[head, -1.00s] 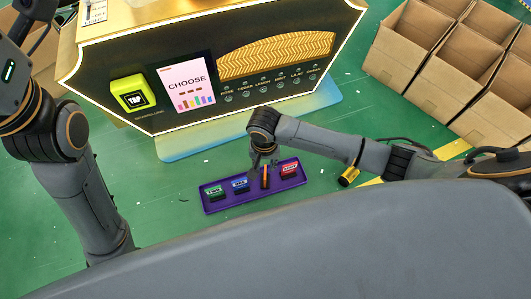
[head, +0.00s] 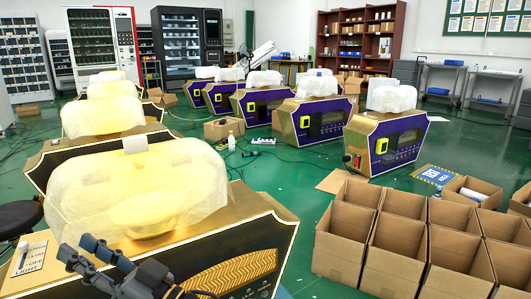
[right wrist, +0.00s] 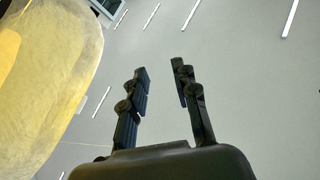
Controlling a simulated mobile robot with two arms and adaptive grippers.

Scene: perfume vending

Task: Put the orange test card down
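The orange test card is not in view now, and neither is the purple tray with the cards. My right gripper (head: 79,249) is raised at the bottom left of the head view, in front of the nearest machine with its plastic-wrapped top. In the right wrist view my right gripper (right wrist: 158,69) points up at the ceiling. Its two fingers are apart with nothing between them. My left gripper is not in view.
The nearest machine (head: 230,272) carries a yellowish wrapped bundle (head: 140,190) close to my right gripper; the bundle also fills the left of the wrist view (right wrist: 45,85). Open cardboard boxes (head: 395,240) stand at the right. More machines and shelves stand farther back.

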